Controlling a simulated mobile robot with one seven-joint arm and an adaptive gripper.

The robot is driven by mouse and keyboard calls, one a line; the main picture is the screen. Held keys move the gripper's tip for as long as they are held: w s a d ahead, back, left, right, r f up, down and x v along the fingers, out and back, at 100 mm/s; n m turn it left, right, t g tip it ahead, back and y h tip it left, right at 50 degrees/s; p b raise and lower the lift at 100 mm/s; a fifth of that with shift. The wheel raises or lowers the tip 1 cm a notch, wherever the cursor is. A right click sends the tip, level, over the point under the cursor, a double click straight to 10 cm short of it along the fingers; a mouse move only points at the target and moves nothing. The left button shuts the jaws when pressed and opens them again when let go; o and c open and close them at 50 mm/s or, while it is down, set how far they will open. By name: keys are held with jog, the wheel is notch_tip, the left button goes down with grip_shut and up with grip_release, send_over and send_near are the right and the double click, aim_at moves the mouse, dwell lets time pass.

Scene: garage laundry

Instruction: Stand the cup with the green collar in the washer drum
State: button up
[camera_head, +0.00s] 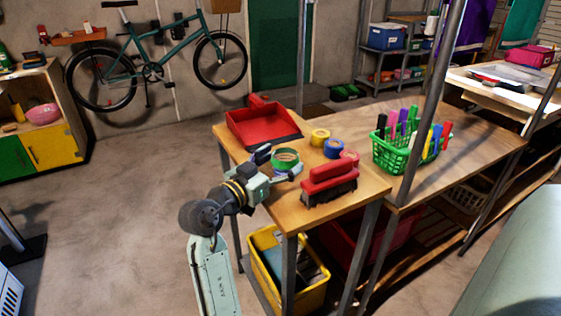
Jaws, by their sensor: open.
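A round green ring-shaped thing (286,156) stands on the wooden table (362,193) near its left front edge. It has an open centre; I cannot tell whether it is the cup's green collar or a roll of tape. My gripper (281,163) is open at the table edge, with one finger on the left of the green thing and the other at its front right. I cannot tell whether the fingers touch it. No washer drum can be made out in this view.
Near the green thing are a red dustpan (262,124), yellow (320,136) and blue (334,148) rolls, and a red-handled brush (329,184). A green basket of markers (398,154) stands further right, behind a metal post (429,110). A yellow crate (303,294) sits below.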

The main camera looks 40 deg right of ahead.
jog(key=s+a+b, duration=0.2)
jog(key=a, duration=0.9)
jog(key=shift+a, duration=0.25)
jog(key=shift+w+f, duration=0.1)
